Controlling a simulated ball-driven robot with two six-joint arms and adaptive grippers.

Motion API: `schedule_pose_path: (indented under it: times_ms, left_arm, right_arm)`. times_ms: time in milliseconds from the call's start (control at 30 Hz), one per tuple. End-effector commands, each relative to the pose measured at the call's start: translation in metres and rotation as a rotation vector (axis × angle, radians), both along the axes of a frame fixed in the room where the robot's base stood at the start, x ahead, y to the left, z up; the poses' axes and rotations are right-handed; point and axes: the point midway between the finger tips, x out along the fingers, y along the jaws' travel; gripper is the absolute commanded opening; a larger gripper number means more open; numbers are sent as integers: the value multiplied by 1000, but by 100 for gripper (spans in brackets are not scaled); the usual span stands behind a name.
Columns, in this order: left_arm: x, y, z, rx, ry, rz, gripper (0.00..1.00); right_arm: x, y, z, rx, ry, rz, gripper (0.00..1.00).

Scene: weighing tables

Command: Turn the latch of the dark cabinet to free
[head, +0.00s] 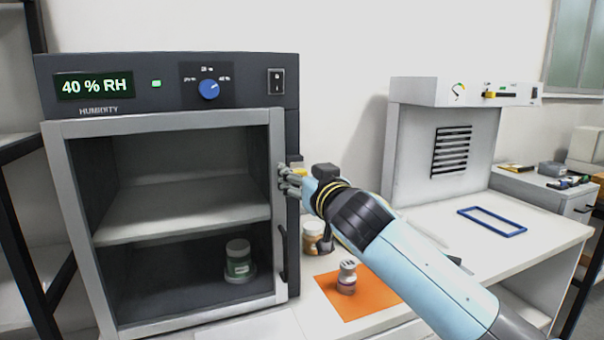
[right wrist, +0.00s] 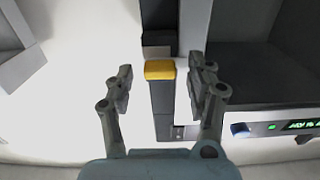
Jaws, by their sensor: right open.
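The dark cabinet (head: 170,66) stands at the left of the head view, its glazed, grey-framed door (head: 60,190) closed or nearly so. In the right wrist view the latch's yellow end (right wrist: 160,70) lies between the two fingertips of my open right gripper (right wrist: 162,82), with a gap on each side. Whether the latch is turned is hard to tell. My left gripper is not in view.
A green-labelled jar (head: 239,258) stands inside the cabinet. A small jar (head: 347,278) stands on an orange mat (head: 378,289), and a brown jar (head: 313,231) stands behind my right arm. A blue-framed tray (head: 491,221) lies on the white bench, with clear room around it.

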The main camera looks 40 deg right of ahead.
Motion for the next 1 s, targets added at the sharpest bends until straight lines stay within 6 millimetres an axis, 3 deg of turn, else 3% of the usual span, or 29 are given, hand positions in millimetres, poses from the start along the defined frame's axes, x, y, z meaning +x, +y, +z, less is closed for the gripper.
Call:
schedule_pose_path:
  times_ms: [100, 533, 1000]
  left_arm:
    - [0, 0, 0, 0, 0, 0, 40]
    - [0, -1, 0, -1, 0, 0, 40]
    - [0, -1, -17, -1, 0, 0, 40]
  right_arm:
    - [0, 0, 0, 0, 0, 0, 56]
    - [0, 0, 0, 0, 1, 0, 1]
    - [0, -1, -3, 120, -31, -1, 1]
